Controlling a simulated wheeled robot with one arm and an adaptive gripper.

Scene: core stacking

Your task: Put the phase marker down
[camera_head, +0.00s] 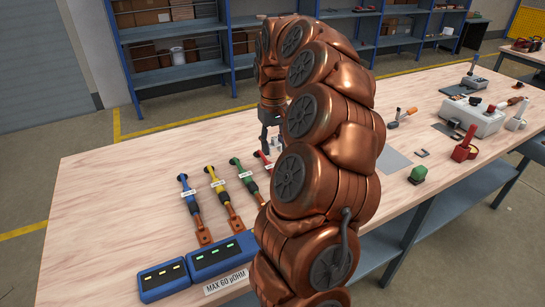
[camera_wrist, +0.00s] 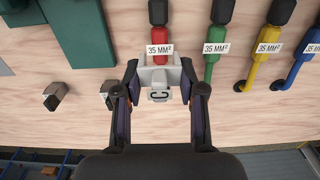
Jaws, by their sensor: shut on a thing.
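A pale grey phase marker (camera_wrist: 159,82) with a dark letter, which looks like a C, sits between the two fingers of my gripper (camera_wrist: 160,88) in the wrist view. The gripper is shut on it. The marker is in line with the red cable (camera_wrist: 158,40), just at the end of its red part below the "35 MM²" label. I cannot tell whether it touches the cable or the table. In the head view my gripper (camera_head: 271,142) points down over the table near the red cable (camera_head: 263,160); my arm hides part of this area.
Green (camera_wrist: 213,50), yellow (camera_wrist: 265,50) and blue (camera_wrist: 300,50) cables lie beside the red one. Two small grey pieces (camera_wrist: 56,96) (camera_wrist: 108,92) lie left of the gripper. Blue meter boxes (camera_head: 220,258) stand at the table's front. The table's left side is clear.

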